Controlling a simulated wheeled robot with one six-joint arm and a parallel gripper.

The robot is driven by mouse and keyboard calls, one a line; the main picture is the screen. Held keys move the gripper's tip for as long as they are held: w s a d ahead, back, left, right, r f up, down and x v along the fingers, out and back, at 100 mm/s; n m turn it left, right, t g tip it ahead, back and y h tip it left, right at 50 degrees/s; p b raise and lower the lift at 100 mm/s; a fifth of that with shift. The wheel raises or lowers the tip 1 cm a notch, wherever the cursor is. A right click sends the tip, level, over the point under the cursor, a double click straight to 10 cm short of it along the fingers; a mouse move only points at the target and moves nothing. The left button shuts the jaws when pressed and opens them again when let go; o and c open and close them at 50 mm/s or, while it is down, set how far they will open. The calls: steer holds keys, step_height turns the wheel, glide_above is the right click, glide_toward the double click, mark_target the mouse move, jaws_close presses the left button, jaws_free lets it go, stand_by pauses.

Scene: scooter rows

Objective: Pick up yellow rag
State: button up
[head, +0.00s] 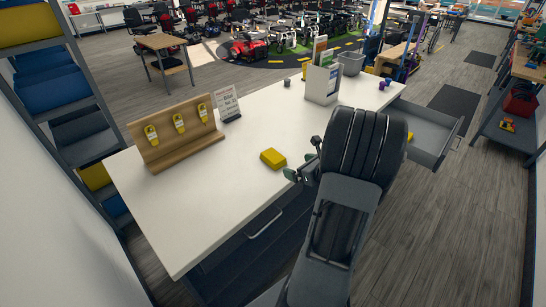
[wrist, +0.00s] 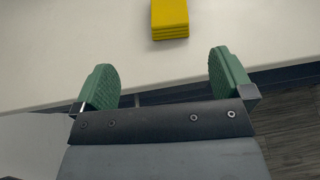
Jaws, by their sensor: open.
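The yellow rag (head: 273,158) lies as a small folded block on the white counter, near its front edge. In the wrist view the rag (wrist: 170,18) shows at the top, cut off by the frame edge, beyond and between the fingertips. My gripper (head: 302,174) is just to the right of the rag in the head view, apart from it. In the wrist view my gripper (wrist: 164,75) has its two green fingers spread wide with nothing between them. My arm hides part of the counter and the drawer side.
The white counter (head: 190,220) is clear around the rag. A wooden board (head: 175,135) with yellow tags and a small sign (head: 227,103) stand at left. A white leaflet holder (head: 322,82) stands behind. An open drawer (head: 428,128) sticks out at right.

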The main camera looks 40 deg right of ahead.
glide_toward(277, 158)
steer(key=w, duration=0.2)
steer(key=w+a+f, duration=0.1)
steer(key=shift+w+f+m+p, duration=0.1)
steer(key=shift+w+m+p, duration=0.1)
steer(key=shift+m+p, duration=0.15)
steer(key=shift+d+p+x, duration=0.15)
steer(key=shift+p+x, duration=0.3)
steer(key=shift+x, duration=0.9)
steer(key=shift+d+p+x, duration=0.1)
steer(key=shift+p+x, duration=0.35)
steer(key=shift+x, duration=0.85)
steer(key=shift+f, duration=0.1)
steer(key=c, duration=1)
